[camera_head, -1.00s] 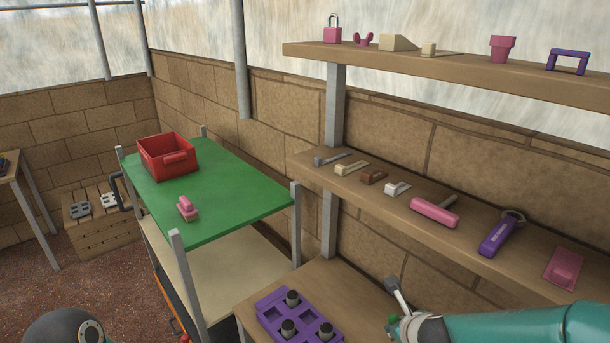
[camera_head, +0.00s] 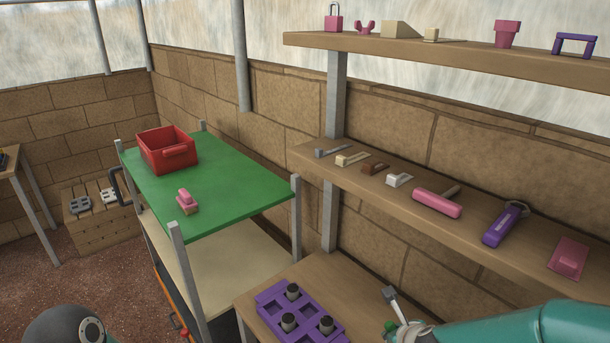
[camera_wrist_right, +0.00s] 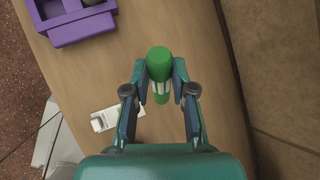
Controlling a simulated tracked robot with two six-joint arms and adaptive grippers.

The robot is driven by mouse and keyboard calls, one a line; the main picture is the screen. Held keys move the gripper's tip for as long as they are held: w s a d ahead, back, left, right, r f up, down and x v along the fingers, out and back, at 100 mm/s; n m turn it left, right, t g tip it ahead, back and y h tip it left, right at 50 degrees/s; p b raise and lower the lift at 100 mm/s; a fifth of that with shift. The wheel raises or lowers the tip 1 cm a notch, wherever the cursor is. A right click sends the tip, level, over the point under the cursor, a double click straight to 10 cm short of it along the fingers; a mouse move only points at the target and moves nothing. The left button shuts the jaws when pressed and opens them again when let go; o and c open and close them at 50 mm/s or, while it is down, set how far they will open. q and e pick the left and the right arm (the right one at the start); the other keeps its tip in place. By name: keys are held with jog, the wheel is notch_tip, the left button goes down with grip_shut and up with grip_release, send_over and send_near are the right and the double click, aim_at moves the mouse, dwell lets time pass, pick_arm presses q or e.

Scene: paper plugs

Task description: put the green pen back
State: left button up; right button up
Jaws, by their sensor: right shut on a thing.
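The green pen (camera_wrist_right: 159,64) is held between the fingertips of my right gripper (camera_wrist_right: 160,78) in the right wrist view. Its rounded green end faces the camera, and a pale band shows lower down. In the head view a small green bit of the pen (camera_head: 389,327) shows at the bottom edge, beside my right arm. The purple holder (camera_head: 268,299) lies on the wooden table to the left of the pen, with several dark-topped pegs in it. Its corner also shows in the right wrist view (camera_wrist_right: 78,31), apart from the pen. My left gripper is out of view.
A small white object (camera_wrist_right: 103,121) lies on the table below my right gripper. A shelf with tools, including a pink hammer (camera_head: 437,204), runs above the table. A green-topped cart (camera_head: 240,195) with a red bin (camera_head: 168,152) stands to the left.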

notch_tip(320, 180, up, 3)
jog(key=shift+f+p, duration=0.2)
jog(key=shift+p, duration=0.6)
jog(key=shift+r, duration=2.2)
jog(key=f, duration=0.2)
jog(key=f+b, duration=0.1)
jog(key=f, duration=0.2)
jog(key=f+b, duration=0.1)
jog(key=f, duration=0.1)
jog(key=shift+s+d+f, duration=0.2)
jog(key=shift+s, duration=0.1)
jog(key=shift+w+a+r, duration=0.15)
jog(key=shift+w+a, duration=0.05)
jog(key=shift+w, duration=0.1)
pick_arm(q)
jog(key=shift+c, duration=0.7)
pick_arm(e)
jog(key=shift+s, duration=0.1)
